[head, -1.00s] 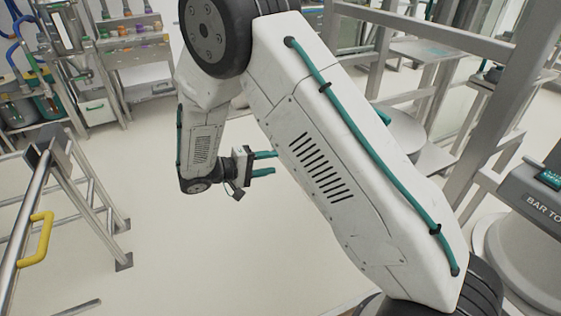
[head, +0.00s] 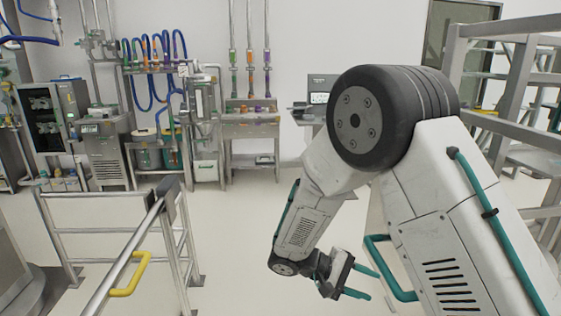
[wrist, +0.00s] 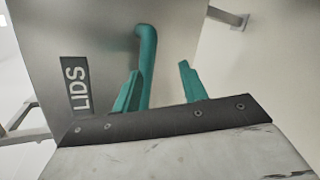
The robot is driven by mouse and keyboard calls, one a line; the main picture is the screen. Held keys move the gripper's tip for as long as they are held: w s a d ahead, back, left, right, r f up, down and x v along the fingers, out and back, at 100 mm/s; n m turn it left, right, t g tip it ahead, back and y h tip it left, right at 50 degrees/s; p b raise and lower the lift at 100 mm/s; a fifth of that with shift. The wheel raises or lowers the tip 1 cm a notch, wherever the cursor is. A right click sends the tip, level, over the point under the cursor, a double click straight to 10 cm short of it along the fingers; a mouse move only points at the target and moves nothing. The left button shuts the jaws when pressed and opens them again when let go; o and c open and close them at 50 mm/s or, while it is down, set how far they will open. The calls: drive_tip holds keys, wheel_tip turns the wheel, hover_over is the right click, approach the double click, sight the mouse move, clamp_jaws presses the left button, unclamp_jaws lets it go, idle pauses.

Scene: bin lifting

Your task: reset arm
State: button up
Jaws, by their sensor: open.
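My arm is bent in the right half of the head view. My gripper (head: 372,284) hangs low at its end, with two teal fingers apart and nothing between them. In the wrist view my gripper (wrist: 158,78) also shows open and empty. A grey metal panel marked LIDS (wrist: 75,88) fills much of the wrist view, and a teal handle (wrist: 147,50) on it stands behind the fingers. I cannot tell the gap between the fingers and the handle. In the head view a teal handle (head: 376,238) shows beside the gripper, partly close behind my arm.
A metal railing (head: 110,229) with a yellow handle (head: 131,274) stands at the left. A grey metal frame (head: 505,90) rises at the right. Lab equipment (head: 105,150) and a steel sink unit (head: 252,128) line the back wall. Pale floor (head: 235,215) is clear between.

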drive_tip(key=s+d+r+m+t+y, duration=0.1)
drive_tip(key=s+d+r+y, duration=0.1)
drive_tip(key=s+r+y, duration=0.4)
drive_tip(key=s+d+r+m+t+y, duration=0.2)
drive_tip(key=s+r+y, duration=0.5)
drive_tip(key=s+r, duration=0.8)
drive_tip(key=shift+s+d+m, duration=0.3)
drive_tip(key=shift+s+d, duration=0.3)
drive_tip(key=shift+s, duration=1.5)
